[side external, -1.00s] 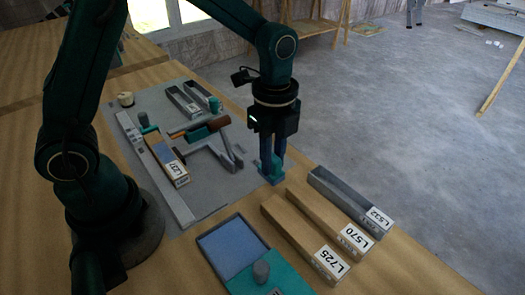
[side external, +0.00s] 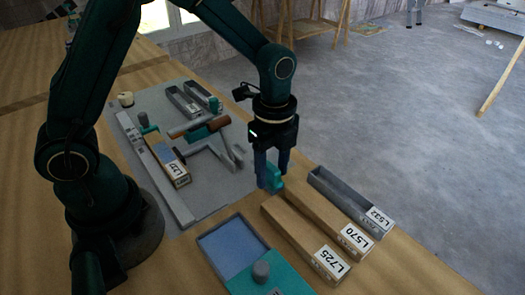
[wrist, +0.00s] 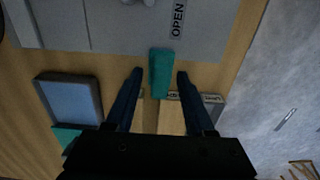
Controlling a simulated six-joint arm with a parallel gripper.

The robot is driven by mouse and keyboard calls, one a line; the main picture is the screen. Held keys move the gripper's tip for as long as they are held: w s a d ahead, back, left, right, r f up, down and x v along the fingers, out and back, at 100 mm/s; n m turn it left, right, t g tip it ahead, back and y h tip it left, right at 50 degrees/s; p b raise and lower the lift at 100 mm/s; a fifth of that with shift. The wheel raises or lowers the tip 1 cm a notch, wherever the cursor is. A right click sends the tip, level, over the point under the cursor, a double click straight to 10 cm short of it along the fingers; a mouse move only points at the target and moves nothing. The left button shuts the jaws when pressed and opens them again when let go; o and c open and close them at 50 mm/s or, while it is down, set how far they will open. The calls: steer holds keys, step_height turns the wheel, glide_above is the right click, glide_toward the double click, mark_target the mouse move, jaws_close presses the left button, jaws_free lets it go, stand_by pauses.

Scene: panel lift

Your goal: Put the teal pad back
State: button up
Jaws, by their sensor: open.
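The teal pad (side external: 274,178) is a small block near the right edge of the grey mat, close to the far ends of the long boxes. My gripper (side external: 270,174) is low over it, with its two dark fingers spread on either side. In the wrist view the teal pad (wrist: 161,72) lies between the fingertips of my gripper (wrist: 160,74), with a visible gap on each side. Its far end overlaps the grey mat and its near end is over the wood. I cannot tell whether it rests on the surface.
Boxes L725 (side external: 305,240), L570 (side external: 330,220) and L532 (side external: 345,195) lie just right of my gripper. A blue-lined tray (side external: 232,248) and a teal lid with a grey knob (side external: 262,270) are nearer the camera. The grey mat (side external: 215,190) holds tools and boxes.

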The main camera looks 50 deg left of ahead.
mark_target(273, 167)
step_height(273, 167, up, 12)
steer(key=s+a+r+n+t, duration=0.1)
steer(key=s+a+n+t, duration=0.1)
steer(key=s+n, duration=0.4)
steer(key=s+a+n+t, duration=0.2)
steer(key=s+n, duration=0.4)
steer(key=n, duration=0.6)
steer(key=shift+r+t, duration=0.35)
steer(key=shift+t, duration=0.45)
steer(key=shift+s, duration=0.1)
